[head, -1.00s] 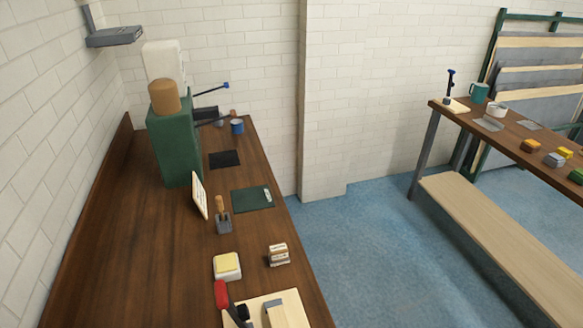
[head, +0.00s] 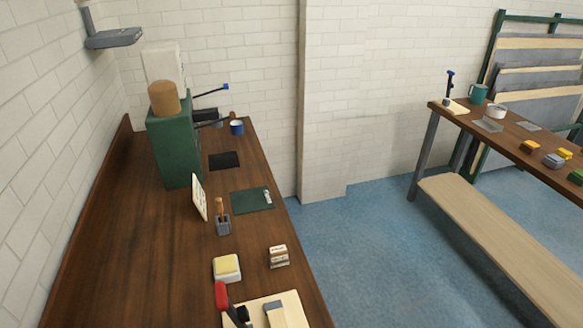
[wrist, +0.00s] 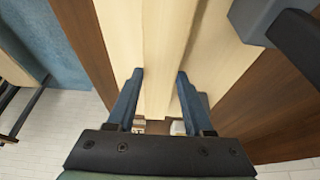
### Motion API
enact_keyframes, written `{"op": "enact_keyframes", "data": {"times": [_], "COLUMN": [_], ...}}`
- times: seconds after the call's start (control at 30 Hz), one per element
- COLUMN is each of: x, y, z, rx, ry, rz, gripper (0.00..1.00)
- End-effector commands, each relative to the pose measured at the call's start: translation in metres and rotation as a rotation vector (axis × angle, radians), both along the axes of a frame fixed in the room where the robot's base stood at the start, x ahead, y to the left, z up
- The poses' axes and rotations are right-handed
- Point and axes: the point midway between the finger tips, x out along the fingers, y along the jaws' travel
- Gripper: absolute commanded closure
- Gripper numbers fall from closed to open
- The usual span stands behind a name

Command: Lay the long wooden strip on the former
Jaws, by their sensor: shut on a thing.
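In the wrist view, my gripper (wrist: 158,92) has its two blue fingers closed on either side of a long pale wooden strip (wrist: 163,55). The strip runs from between the fingers up to the top edge of the picture. Pale wood (wrist: 120,35) also shows to the left of the strip and more pale wood (wrist: 215,60) to the right, close to it. I cannot tell which of this is the former, or whether the strip touches it. My gripper and the strip do not show in the head view.
A grey and black object (wrist: 285,25) is close by at the wrist view's upper right. A yellow-topped box (head: 227,267) and small block (head: 278,256) stand behind on the brown bench (head: 130,265).

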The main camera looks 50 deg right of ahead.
Motion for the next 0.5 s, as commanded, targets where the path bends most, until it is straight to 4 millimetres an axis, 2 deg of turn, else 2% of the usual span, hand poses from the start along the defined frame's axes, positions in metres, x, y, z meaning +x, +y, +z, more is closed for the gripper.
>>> {"op": "enact_keyframes", "data": {"times": [0.13, 0.17, 0.3, 0.33, 0.5], "x": [0.0004, 0.0004, 0.0003, 0.0002, 0.0002], "y": [-0.0002, -0.0002, -0.0002, -0.0002, -0.0001], "z": [0.0004, 0.0004, 0.0004, 0.0003, 0.0002], "rx": [-0.001, -0.001, -0.001, -0.001, -0.001], "ry": [-0.001, -0.001, -0.001, -0.001, -0.001], "rz": [0.0, 0.0, 0.0, 0.0, 0.0], "gripper": [1.0, 0.43, 0.18, 0.13, 0.13]}}
